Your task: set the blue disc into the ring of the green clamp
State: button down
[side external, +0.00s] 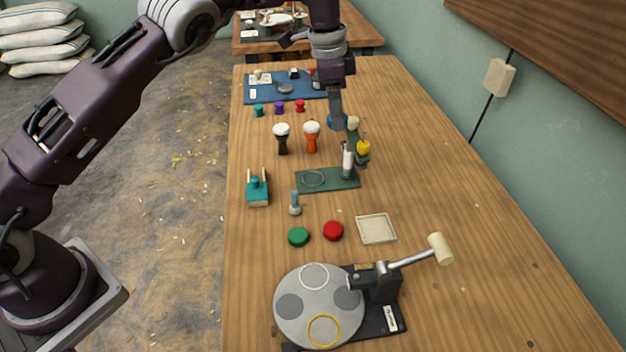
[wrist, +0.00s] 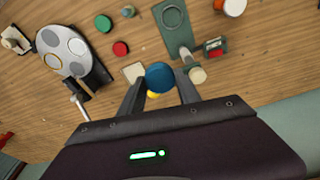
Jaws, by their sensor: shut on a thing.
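The blue disc (side external: 331,121) is held in the air between the fingertips of my gripper (side external: 338,122), which is shut on it. In the wrist view the blue disc (wrist: 160,76) sits between the two fingers (wrist: 160,90). The green clamp (side external: 328,185) lies on the table, with a ring outline (side external: 313,178) on its flat plate and an upright pale-topped post at its right end. In the wrist view the clamp's plate (wrist: 175,30) is above and right of the disc. The disc is apart from the clamp. The ring looks empty.
Drums (side external: 312,135) stand left of my gripper. A yellow knob (side external: 363,147) stands close behind the clamp's post. A green disc (side external: 298,236), a red disc (side external: 333,230), a square tray (side external: 375,228) and a round press plate (side external: 320,300) are nearer. The table's right side is clear.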

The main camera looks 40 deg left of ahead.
jog(key=n, duration=0.2)
send_over(313, 181)
jog(key=f, duration=2.1)
jog(key=shift+w+a, duration=0.1)
jog(key=shift+a, duration=0.1)
jog(key=shift+f, duration=0.6)
jog(key=c, duration=0.9)
grip_release()
jog(key=shift+o, duration=0.2)
notch_tip(313, 181, up, 13)
jog(key=s+a, duration=0.1)
jog(key=shift+s+r, duration=0.15)
jog(key=shift+r, duration=0.05)
